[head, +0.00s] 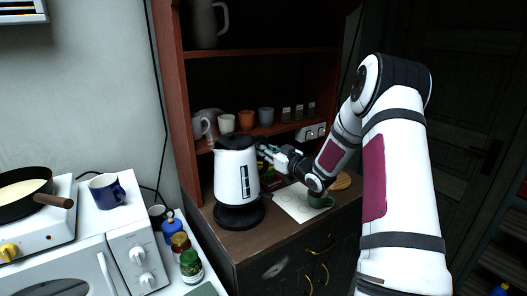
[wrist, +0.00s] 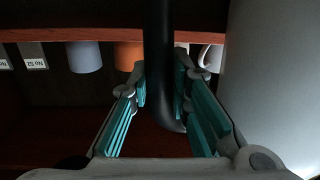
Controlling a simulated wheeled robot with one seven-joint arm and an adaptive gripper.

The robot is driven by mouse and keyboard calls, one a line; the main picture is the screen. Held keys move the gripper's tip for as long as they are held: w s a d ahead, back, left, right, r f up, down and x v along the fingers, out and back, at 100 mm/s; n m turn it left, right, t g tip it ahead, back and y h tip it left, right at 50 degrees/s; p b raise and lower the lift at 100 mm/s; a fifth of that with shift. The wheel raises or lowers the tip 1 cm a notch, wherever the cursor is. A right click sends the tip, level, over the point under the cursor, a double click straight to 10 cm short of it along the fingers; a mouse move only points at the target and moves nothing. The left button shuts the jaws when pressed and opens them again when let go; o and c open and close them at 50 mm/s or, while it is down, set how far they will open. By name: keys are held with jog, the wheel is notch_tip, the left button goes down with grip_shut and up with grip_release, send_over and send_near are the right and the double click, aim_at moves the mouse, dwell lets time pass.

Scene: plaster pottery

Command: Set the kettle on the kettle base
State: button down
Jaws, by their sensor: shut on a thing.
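The white kettle (head: 233,180) with a black lid stands upright directly over the round black kettle base (head: 240,219) on the cabinet top. I cannot tell whether its bottom touches the base or hangs just above it. My gripper (head: 266,153) is at the kettle's right side, shut on its black handle. In the wrist view, the handle (wrist: 158,45) runs between the teal pads of my gripper (wrist: 162,85), and the pale kettle body (wrist: 265,75) fills the right side. The kettle base is hidden in the wrist view.
A shelf behind holds several cups (head: 226,124) and small jars. A paper sheet (head: 290,203) and a green mug (head: 320,199) lie right of the base. Jars (head: 191,264), a blue mug (head: 106,191) and a microwave (head: 75,270) are at left.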

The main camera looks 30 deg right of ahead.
aim_at(267, 167)
jog(key=shift+w, duration=0.15)
jog(key=shift+f+b, duration=0.9)
jog(key=shift+f, duration=1)
jog(key=shift+f+b, duration=0.3)
jog(key=shift+f, duration=0.55)
jog(key=shift+p, duration=0.4)
jog(key=shift+f, duration=0.65)
